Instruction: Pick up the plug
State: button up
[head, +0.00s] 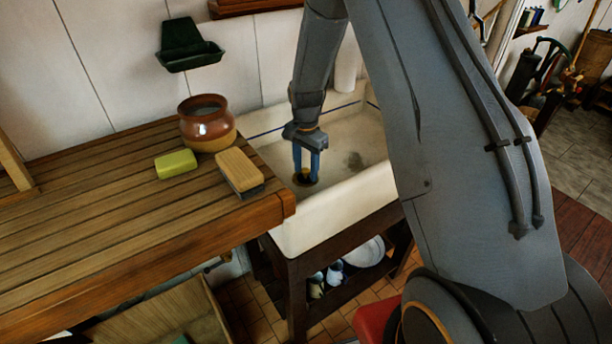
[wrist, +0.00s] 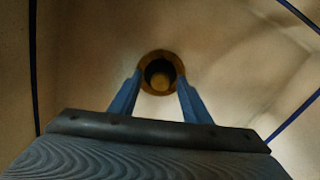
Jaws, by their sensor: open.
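A round brass-coloured ring with a dark inside and a paler round centre, which looks like the plug at the drain (wrist: 160,80), lies on the floor of the white sink (head: 345,205). I cannot tell whether the pale centre is the plug itself or part of the drain. In the wrist view the fingertips flank the ring. In the head view they partly hide it. I cannot tell if they touch it.
A slatted wooden counter (head: 90,245) adjoins the sink on the left. On it stand a brown pot (head: 207,130), a yellow-green sponge (head: 176,164) and a wooden brush (head: 238,169). A green soap holder (head: 187,50) hangs on the wall. The sink walls surround my gripper.

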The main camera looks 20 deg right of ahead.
jog(key=shift+f, duration=0.5)
grip_shut()
